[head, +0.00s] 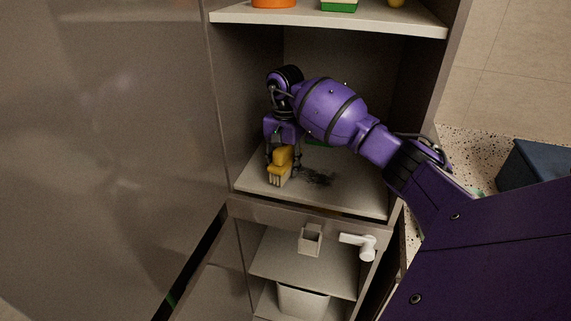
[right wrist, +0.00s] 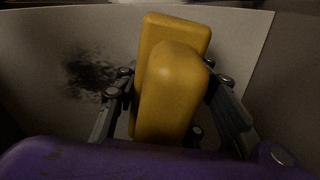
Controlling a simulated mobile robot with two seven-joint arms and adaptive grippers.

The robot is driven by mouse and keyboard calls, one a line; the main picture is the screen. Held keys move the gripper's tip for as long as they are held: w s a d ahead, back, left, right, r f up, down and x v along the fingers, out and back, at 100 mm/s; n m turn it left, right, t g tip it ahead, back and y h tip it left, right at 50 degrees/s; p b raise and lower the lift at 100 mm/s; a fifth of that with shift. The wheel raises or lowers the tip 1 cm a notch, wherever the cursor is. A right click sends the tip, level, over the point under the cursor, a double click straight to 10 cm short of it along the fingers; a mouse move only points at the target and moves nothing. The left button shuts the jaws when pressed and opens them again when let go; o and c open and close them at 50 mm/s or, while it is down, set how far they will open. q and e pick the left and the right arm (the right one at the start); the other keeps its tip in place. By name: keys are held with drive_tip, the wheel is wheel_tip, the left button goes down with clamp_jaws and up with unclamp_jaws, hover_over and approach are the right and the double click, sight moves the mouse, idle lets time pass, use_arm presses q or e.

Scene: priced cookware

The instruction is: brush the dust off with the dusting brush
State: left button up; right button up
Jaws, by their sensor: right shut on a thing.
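My right gripper (head: 282,158) is shut on the dusting brush (head: 281,160), which has a yellow body and pale bristles pointing down. The brush is at the left front of the open cupboard's shelf (head: 258,179), low over it; I cannot tell whether the bristles touch. A dark patch of dust (head: 318,178) lies on the shelf to the right of the brush. In the right wrist view the yellow brush (right wrist: 170,92) stands between the fingers, and the dust (right wrist: 90,74) shows to its left. My left gripper is not in view.
An upper shelf (head: 330,19) with several items is above my arm. Below are a small box (head: 310,239), a white fitting (head: 359,244) and a white bin (head: 301,301). A speckled counter (head: 480,150) with a blue box (head: 540,166) is at right.

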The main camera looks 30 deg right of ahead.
drive_tip(key=shift+f, duration=0.4)
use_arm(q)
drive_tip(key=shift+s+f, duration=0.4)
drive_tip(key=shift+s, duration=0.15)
use_arm(e)
drive_tip(key=shift+f, duration=0.1)
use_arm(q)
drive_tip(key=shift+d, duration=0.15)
use_arm(e)
drive_tip(key=shift+f, duration=0.15)
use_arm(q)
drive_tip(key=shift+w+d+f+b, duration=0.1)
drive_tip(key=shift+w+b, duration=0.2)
use_arm(e)
drive_tip(key=shift+f, duration=0.25)
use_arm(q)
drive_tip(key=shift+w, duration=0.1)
